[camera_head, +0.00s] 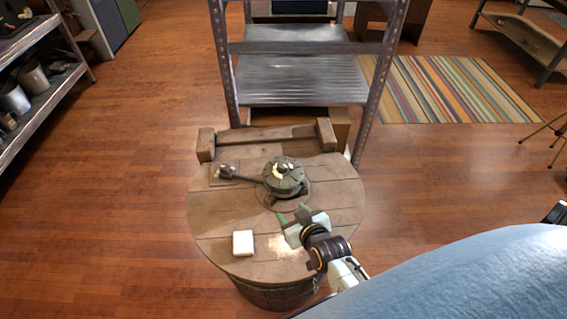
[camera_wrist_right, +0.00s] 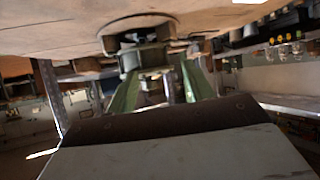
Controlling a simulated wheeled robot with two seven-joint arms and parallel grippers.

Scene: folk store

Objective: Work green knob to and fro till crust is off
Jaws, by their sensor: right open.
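The green knob (camera_head: 285,182) is a round, ridged, weathered piece on a round base on the barrel top (camera_head: 215,215). Pale yellowish crust (camera_head: 279,172) shows on its top. A dark arm runs from it to the left, ending in a small block on a plate (camera_head: 226,172). My right gripper (camera_head: 292,213) is open just in front of the knob, with its green fingers pointing at it. In the right wrist view, the knob (camera_wrist_right: 146,57) shows beyond the open fingers (camera_wrist_right: 160,85), apart from them as far as I can tell. My left gripper is not in view.
A metal shelf (camera_head: 300,80) stands behind.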

